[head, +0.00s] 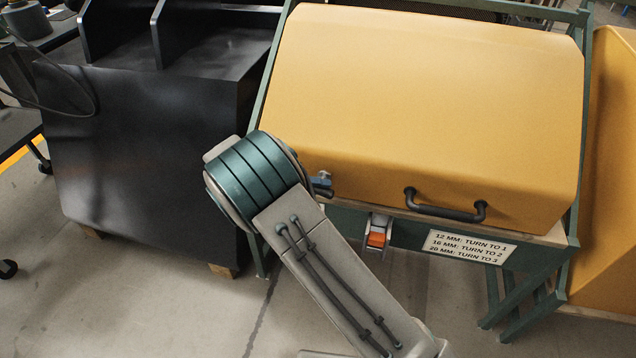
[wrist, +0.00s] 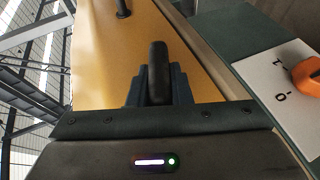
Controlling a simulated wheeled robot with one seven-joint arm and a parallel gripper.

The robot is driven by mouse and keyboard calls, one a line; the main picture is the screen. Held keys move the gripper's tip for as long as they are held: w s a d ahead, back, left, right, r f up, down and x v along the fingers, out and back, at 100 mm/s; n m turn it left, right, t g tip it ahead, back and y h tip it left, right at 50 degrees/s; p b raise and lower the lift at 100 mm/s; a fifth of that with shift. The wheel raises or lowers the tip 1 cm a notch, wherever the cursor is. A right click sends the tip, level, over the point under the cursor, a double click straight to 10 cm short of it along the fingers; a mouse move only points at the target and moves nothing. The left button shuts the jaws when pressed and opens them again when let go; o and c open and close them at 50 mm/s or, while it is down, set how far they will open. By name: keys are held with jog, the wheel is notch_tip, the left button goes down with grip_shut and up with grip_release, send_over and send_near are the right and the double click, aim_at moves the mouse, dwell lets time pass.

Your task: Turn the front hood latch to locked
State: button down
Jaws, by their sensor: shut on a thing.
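The yellow hood (head: 430,110) is down on its green frame. My gripper (head: 322,184) is at the hood's front left corner in the head view, mostly hidden behind my arm. In the wrist view, its dark blue fingers are shut on an upright black grip, which appears to be the front hood latch (wrist: 158,65). The yellow hood panel (wrist: 105,55) shows just behind it. The latch is hidden in the head view, and I cannot tell whether it is locked.
A dark bar handle (head: 445,207) sits on the hood front. Below are an orange switch (head: 376,238) and a white sign (head: 469,246). An orange knob (wrist: 308,76) beside I and O marks shows in the wrist view. A black cabinet (head: 150,150) stands left.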

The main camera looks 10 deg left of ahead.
jog(key=shift+a+f+n+t+h, duration=0.15)
jog(key=shift+n+h, duration=0.15)
jog(key=shift+h, duration=0.55)
jog(key=shift+d+n+t+h, duration=0.15)
jog(key=shift+n+h, duration=0.15)
jog(key=shift+h, duration=0.55)
jog(key=c, duration=1.3)
grip_release()
jog(key=v, duration=1.4)
jog(key=shift+f+p, duration=0.2)
jog(key=shift+p, duration=0.1)
